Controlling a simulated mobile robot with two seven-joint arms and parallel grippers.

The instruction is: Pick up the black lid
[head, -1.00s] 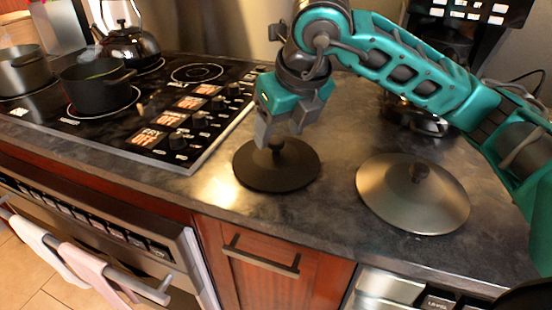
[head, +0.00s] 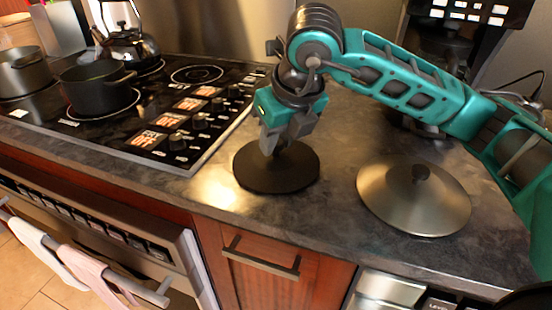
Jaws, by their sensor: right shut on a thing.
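The black lid (head: 277,175) lies flat on the dark stone counter, just right of the cooktop. My right gripper (head: 272,147) points down over the middle of the lid and is shut on its knob, which the fingers hide. The lid appears to rest on the counter; I see no clear gap beneath it. My left gripper is not in view.
A silver lid (head: 414,195) with a dark knob lies close by on the right. The cooktop (head: 190,110) on the left holds a black pot (head: 98,92), a grey pot (head: 22,75) and a kettle (head: 130,40). The counter's front edge is just below the lids.

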